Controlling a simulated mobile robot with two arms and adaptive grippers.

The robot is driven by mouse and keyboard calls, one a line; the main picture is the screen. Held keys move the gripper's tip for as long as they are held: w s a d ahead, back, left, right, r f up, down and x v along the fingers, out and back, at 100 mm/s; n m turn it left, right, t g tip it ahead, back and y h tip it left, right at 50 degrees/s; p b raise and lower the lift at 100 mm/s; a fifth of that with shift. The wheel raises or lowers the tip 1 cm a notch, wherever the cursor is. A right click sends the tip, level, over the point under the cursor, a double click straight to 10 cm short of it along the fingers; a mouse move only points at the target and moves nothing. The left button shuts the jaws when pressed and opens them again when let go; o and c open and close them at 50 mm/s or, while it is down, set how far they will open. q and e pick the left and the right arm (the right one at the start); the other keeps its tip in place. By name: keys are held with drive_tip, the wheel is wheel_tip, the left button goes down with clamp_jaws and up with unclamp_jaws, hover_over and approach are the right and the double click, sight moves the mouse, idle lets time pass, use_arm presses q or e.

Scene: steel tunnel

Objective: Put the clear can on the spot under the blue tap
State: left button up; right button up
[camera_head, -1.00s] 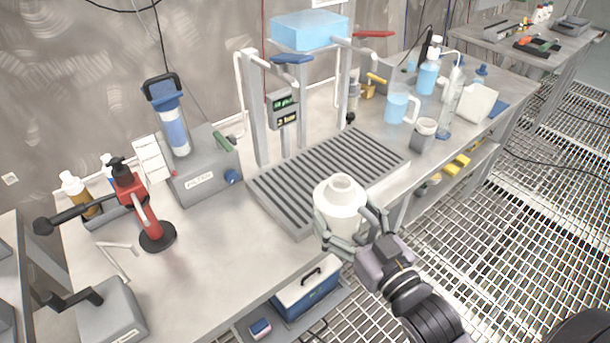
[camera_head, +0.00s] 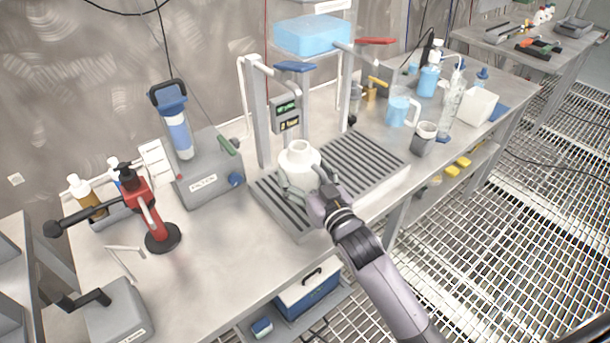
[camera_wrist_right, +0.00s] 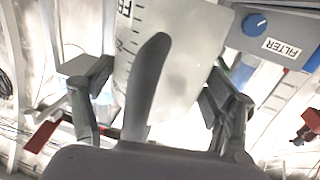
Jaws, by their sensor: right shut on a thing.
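The clear can (camera_head: 298,158), a whitish translucent jug with a narrow neck, is over the left half of the slatted drip tray (camera_head: 368,160). My right gripper (camera_head: 307,190) is shut on it from the front. In the right wrist view the fingers (camera_wrist_right: 155,105) flank the can's marked wall (camera_wrist_right: 190,70), with a grey handle-like bar in front. The blue tap (camera_head: 294,67) is above and behind the can, its pipe bending down at the left post. The can looks upright; whether its base touches the slats is hidden. My left gripper is not in view.
The filter unit (camera_head: 205,180) stands left of the tray, with a red stand (camera_head: 150,215) further left. A blue-filled jug (camera_head: 398,108) and a grey cup (camera_head: 424,140) stand at the right. The tray's right half is clear. The red tap (camera_head: 375,41) is higher up.

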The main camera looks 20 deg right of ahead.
drive_tip(key=shift+f, duration=0.45)
drive_tip(key=shift+f, duration=0.1)
drive_tip(key=o, duration=1.3)
drive_tip(key=shift+s, duration=0.1)
drive_tip(key=s, duration=0.4)
drive_tip(key=s+d, duration=0.1)
drive_tip(key=s, duration=0.2)
drive_tip(key=s+d+b, duration=0.1)
drive_tip(key=s, duration=0.3)
drive_tip(key=shift+s, duration=0.35)
